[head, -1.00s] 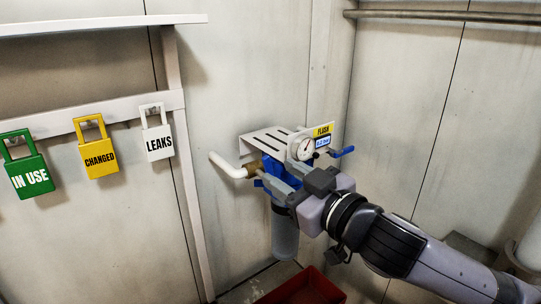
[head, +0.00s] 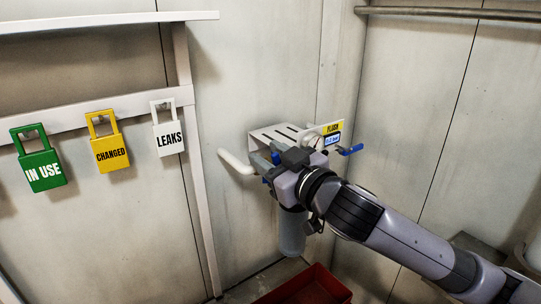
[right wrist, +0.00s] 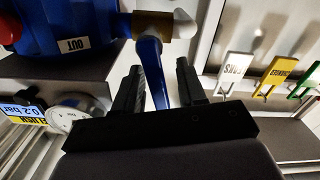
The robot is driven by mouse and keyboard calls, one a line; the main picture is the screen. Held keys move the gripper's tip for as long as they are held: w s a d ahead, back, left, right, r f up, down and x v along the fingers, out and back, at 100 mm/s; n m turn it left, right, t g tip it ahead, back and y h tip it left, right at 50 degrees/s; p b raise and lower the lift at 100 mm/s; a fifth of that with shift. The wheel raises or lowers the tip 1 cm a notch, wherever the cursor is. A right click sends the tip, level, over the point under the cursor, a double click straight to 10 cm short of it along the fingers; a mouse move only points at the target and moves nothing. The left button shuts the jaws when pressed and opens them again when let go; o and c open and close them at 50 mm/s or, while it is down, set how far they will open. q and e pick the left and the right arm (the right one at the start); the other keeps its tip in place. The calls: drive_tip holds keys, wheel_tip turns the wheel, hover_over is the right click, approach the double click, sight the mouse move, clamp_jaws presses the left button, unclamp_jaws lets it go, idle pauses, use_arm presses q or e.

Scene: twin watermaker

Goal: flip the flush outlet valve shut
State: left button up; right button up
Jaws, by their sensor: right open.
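The flush outlet valve's blue lever (right wrist: 152,72) shows in the right wrist view, hanging from a brass-coloured valve body (right wrist: 152,25) beside the blue filter head (right wrist: 70,22) marked OUT. My right gripper (right wrist: 160,68) is open, with one finger on each side of the lever. I cannot tell whether either finger touches it. In the head view the right gripper (head: 268,163) is in front of the filter unit, under its white bracket (head: 280,134), and hides the outlet lever and most of the filter head. My left gripper is not in view.
A white pipe (head: 236,163) sticks out left of the unit. The gauge (right wrist: 78,108) is close to my gripper. A red bin (head: 310,288) stands below. Padlock-shaped tags (head: 110,153) hang at left.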

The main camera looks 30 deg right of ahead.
clamp_jaws()
drive_tip(key=shift+w+d+r+m, duration=0.1)
drive_tip(key=shift+d+m, duration=0.2)
drive_tip(key=shift+m, duration=0.5)
drive_tip(key=shift+d+m, duration=0.3)
drive_tip(key=shift+m, duration=0.5)
unclamp_jaws()
